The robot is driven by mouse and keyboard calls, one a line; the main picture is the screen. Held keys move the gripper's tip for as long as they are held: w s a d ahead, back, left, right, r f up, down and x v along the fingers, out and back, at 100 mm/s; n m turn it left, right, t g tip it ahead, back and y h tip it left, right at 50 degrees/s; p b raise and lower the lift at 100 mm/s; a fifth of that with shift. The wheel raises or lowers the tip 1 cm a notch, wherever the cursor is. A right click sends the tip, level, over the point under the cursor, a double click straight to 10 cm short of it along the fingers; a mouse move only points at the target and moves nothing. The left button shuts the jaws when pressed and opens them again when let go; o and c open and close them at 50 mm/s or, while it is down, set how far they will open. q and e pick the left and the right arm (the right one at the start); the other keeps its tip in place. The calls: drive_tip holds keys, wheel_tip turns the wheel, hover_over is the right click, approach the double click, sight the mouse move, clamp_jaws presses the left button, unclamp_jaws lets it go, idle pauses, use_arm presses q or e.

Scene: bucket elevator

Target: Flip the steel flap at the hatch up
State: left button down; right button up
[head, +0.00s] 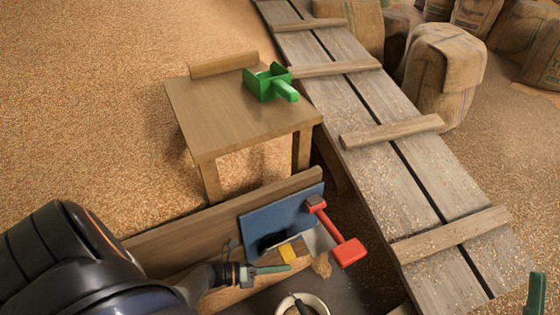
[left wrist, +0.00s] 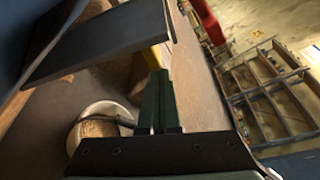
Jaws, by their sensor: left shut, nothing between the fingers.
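The steel flap shows as a grey plate (left wrist: 105,42) in the upper left of the left wrist view, with a yellow tab (left wrist: 157,57) at its right end. In the head view the yellow tab (head: 288,252) sits below a blue panel (head: 280,216), beside pale grey metal. My left gripper (head: 288,267) is shut and empty, its green fingers just below the yellow tab. In the left wrist view the fingertips (left wrist: 157,78) are close to the tab; I cannot tell whether they touch. My right gripper (head: 537,292) shows only partly at the lower right edge.
A red lever (head: 338,235) stands right of the blue panel. A white bucket (head: 302,304) of grain is below. A plank ramp (head: 410,180) runs along the right, with sacks (head: 445,70) beyond.

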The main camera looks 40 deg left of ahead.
use_arm(q)
drive_tip(key=shift+r, duration=0.15)
use_arm(e)
drive_tip(key=shift+w, duration=0.1)
